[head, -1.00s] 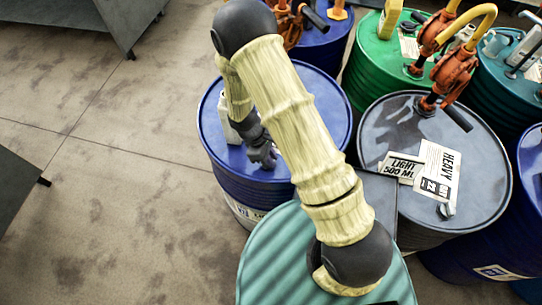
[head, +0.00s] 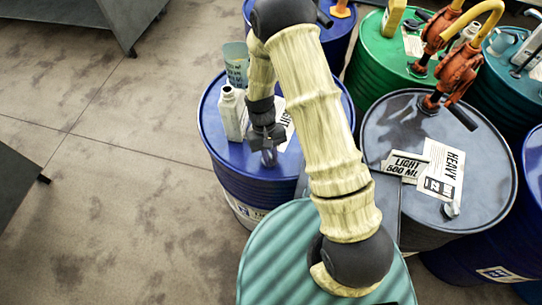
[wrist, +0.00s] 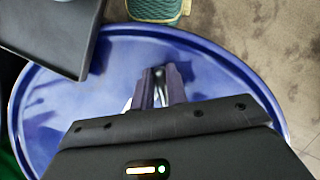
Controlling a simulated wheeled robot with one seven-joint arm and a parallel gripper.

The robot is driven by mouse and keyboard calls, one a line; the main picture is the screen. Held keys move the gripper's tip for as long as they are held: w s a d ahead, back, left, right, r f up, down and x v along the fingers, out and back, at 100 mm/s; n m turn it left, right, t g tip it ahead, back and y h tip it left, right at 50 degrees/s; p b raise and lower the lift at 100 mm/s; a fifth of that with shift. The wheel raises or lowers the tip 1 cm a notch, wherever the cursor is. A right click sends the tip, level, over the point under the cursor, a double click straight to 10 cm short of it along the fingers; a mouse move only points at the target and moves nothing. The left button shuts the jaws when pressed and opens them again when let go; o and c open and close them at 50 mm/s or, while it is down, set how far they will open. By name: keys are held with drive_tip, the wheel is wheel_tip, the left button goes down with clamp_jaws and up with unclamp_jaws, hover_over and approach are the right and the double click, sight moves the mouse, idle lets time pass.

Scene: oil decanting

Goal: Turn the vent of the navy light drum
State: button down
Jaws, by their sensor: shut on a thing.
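The navy light drum (head: 235,190) stands left of centre in the head view, with a label reading LIGHT (head: 288,132) partly behind my arm. Its blue lid (wrist: 80,115) fills much of the wrist view. My gripper (head: 268,157) is low over the front part of this lid, pointing down. In the wrist view its fingers (wrist: 157,90) are shut on the vent (wrist: 158,72), a small metallic piece that shows only at the fingertips. The rest of the vent is hidden between the fingers, so its angle cannot be told.
A grey drum (head: 440,130) with an orange pump and HEAVY label stands right. A turquoise drum (head: 270,262) is in front. Open floor lies left.

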drive_tip(key=m, duration=0.2)
drive_tip(key=m+y, duration=0.2)
drive_tip(key=m, duration=0.1)
drive_tip(key=shift+a+r+m+b, duration=0.1)
drive_tip(key=shift+a+m+b, duration=0.15)
drive_tip(key=shift+m+b, duration=0.1)
idle(0.3)
drive_tip(key=c, duration=1.4)
unclamp_jaws()
drive_tip(key=b+v, duration=0.3)
drive_tip(key=v, duration=1.4)
drive_tip(key=shift+d+r, duration=0.15)
drive_tip(key=shift+r, duration=0.05)
